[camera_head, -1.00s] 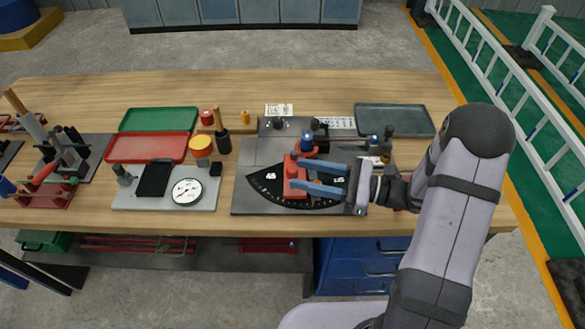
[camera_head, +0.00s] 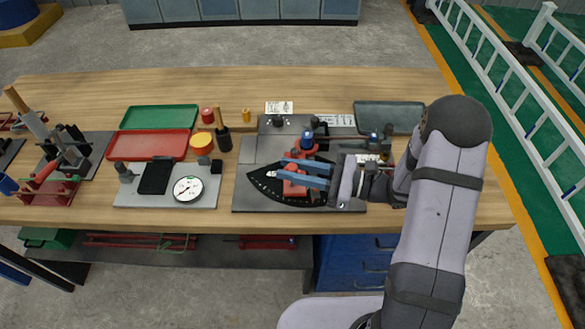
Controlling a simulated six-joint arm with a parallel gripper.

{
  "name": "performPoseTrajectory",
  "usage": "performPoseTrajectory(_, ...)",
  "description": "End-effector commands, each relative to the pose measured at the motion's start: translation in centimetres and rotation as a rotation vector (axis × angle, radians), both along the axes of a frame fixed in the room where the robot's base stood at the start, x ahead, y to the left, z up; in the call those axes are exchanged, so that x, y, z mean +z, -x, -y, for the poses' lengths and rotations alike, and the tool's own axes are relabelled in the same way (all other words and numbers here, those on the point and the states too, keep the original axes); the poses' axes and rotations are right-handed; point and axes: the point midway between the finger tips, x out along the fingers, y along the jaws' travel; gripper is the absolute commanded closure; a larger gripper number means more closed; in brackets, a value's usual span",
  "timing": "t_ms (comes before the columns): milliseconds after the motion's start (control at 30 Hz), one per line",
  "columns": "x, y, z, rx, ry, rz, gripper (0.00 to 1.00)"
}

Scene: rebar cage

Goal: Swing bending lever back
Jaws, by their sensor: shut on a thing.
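The red bending lever (camera_head: 294,189) lies over the bender's dark, fan-shaped scale plate (camera_head: 262,181), near the middle of the table. My gripper (camera_head: 279,167) reaches in from the right, with its two blue fingers lying across the lever, and is shut on it. The fingers hide the lever's middle. Red shows on the near side of the fingers and beyond them. A blue-topped post (camera_head: 308,136) stands at the lever's far end. The grey base plate (camera_head: 250,203) carries the bender.
A dial gauge (camera_head: 188,188) and a black block (camera_head: 155,177) sit on a grey plate to the left. Red (camera_head: 150,146) and green (camera_head: 160,118) trays lie behind them. A dark tray (camera_head: 388,115) is at back right. The table's far strip is mostly clear.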

Motion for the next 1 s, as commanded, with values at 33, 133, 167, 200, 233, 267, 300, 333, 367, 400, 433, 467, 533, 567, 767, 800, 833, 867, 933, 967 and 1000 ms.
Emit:
performPoseTrajectory(33, 0.0, 0.0, -0.2, -0.007, -0.001, 0.000, 1.00)
performPoseTrajectory(133, 0.1, -0.1, -0.8, -0.039, -0.004, 0.000, 1.00)
performPoseTrajectory(167, 0.2, -0.2, -0.9, -0.053, -0.005, 0.000, 1.00)
performPoseTrajectory(200, 0.2, -0.3, -1.2, -0.071, -0.006, 0.001, 1.00)
performPoseTrajectory(233, 0.2, -0.4, -1.4, -0.082, -0.006, 0.001, 1.00)
performPoseTrajectory(267, 0.2, -0.4, -1.5, -0.095, -0.006, 0.001, 1.00)
performPoseTrajectory(300, 0.2, -0.5, -1.6, -0.109, -0.005, 0.001, 1.00)
performPoseTrajectory(333, 0.2, -0.5, -1.7, -0.117, -0.004, 0.002, 1.00)
performPoseTrajectory(367, 0.2, -0.6, -1.7, -0.123, -0.004, 0.002, 1.00)
performPoseTrajectory(400, 0.1, -0.6, -1.8, -0.129, -0.003, 0.002, 1.00)
performPoseTrajectory(433, 0.1, -0.7, -1.8, -0.132, -0.003, 0.002, 1.00)
performPoseTrajectory(467, 0.1, -0.7, -1.8, -0.133, -0.002, 0.001, 1.00)
performPoseTrajectory(533, 0.1, -0.7, -1.8, -0.133, -0.001, 0.002, 1.00)
performPoseTrajectory(567, 0.1, -0.7, -1.8, -0.132, -0.001, 0.002, 1.00)
performPoseTrajectory(767, 0.1, -0.7, -1.7, -0.132, -0.002, 0.001, 0.60)
performPoseTrajectory(800, 0.1, -0.7, -1.7, -0.132, -0.001, 0.001, 0.60)
performPoseTrajectory(833, 0.1, -0.7, -1.7, -0.132, -0.001, 0.001, 0.60)
performPoseTrajectory(867, 0.1, -0.7, -1.7, -0.132, -0.001, 0.001, 0.60)
performPoseTrajectory(933, 0.1, -0.7, -1.8, -0.132, -0.001, 0.001, 0.60)
performPoseTrajectory(967, 0.1, -0.7, -1.8, -0.131, -0.001, 0.001, 0.60)
performPoseTrajectory(1000, 0.0, -0.6, -1.8, -0.131, -0.001, 0.001, 0.60)
